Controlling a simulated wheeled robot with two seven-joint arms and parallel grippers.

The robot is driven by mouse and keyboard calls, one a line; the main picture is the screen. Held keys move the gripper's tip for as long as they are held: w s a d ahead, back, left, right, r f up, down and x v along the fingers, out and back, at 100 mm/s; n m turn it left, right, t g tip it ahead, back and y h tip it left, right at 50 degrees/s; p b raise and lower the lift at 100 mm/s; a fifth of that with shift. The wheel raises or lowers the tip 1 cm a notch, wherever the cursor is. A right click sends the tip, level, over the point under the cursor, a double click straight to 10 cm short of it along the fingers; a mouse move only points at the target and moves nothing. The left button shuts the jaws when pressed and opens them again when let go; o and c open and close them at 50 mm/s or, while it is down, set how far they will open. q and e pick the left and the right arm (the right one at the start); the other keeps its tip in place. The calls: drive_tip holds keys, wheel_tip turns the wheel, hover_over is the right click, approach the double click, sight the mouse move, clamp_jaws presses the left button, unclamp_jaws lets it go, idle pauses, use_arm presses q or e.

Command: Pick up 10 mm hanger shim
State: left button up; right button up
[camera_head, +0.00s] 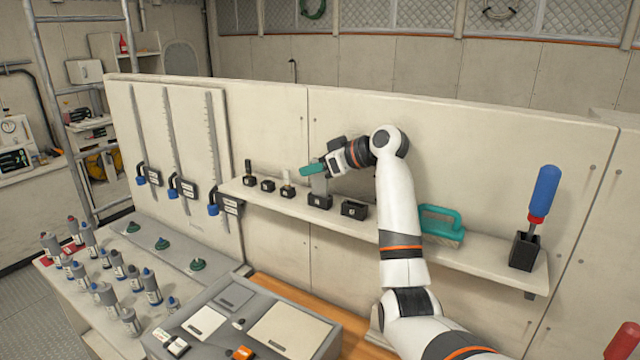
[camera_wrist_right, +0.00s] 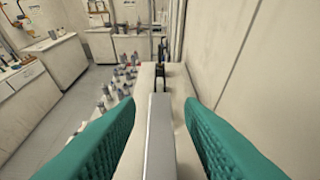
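My right gripper (camera_head: 314,171) is over the shelf, its teal fingers around the top of a flat grey shim (camera_head: 320,186). The shim stands upright in a small black holder (camera_head: 320,202). In the right wrist view the shim (camera_wrist_right: 157,130) lies between the two open teal fingers (camera_wrist_right: 160,105), with a gap on each side. I cannot read any size marking, so I cannot tell whether it is the 10 mm one. My left gripper is not in view.
Other small black holders stand along the shelf (camera_head: 390,238), including one just right of the shim (camera_head: 354,209). The panel rises close behind.

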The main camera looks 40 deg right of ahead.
drive_tip(key=shift+w+a+f, duration=0.1)
drive_tip(key=shift+w+a, duration=0.05)
drive_tip(key=shift+w, duration=0.1)
drive_tip(key=shift+c, duration=0.9)
clamp_jaws()
